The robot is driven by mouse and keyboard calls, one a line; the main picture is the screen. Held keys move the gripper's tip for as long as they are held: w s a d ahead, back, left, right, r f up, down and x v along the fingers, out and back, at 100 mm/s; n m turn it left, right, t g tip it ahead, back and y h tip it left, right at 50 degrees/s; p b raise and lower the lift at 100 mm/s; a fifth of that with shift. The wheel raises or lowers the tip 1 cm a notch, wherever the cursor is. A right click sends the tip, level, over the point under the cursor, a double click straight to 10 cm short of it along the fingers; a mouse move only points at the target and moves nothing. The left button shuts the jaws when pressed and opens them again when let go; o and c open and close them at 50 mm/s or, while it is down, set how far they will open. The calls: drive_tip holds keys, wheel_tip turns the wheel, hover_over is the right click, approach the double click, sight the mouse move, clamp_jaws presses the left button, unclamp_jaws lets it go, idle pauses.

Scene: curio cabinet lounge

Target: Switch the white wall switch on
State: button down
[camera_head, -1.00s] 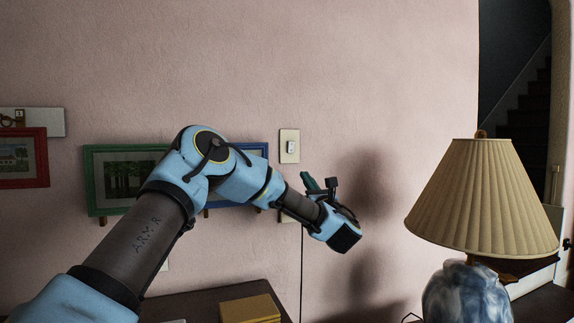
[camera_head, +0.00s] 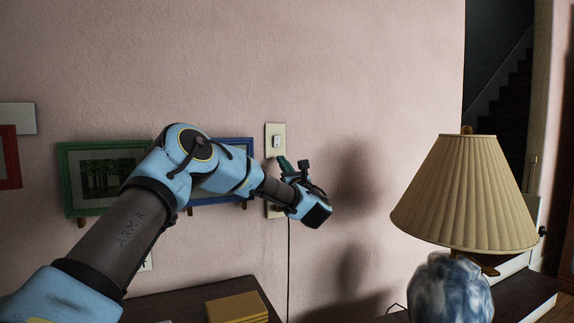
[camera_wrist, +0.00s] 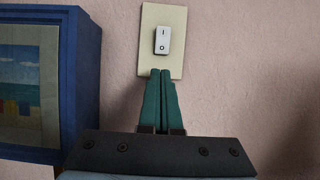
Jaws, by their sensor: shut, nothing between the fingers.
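The white wall switch (camera_head: 277,142) is a white rocker on a cream plate on the pink wall. In the wrist view the rocker (camera_wrist: 163,40) shows an I mark at its top and an O mark at its bottom. My gripper (camera_head: 282,162) is just below the switch in the head view. In the wrist view its green fingers (camera_wrist: 161,76) are shut together, empty, with the tips overlapping the plate's lower part, below the rocker. I cannot tell whether the tips touch the plate.
A blue picture frame (camera_wrist: 84,85) hangs just left of the switch, and a green one (camera_head: 64,180) farther left. A lamp with a pleated shade (camera_head: 465,195) stands at the right. A yellow box (camera_head: 236,308) lies on the dark furniture below. The wall right of the switch is bare.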

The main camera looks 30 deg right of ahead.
sight(277, 141)
drive_tip(key=shift+p+x, duration=0.5)
drive_tip(key=shift+x, duration=1.3)
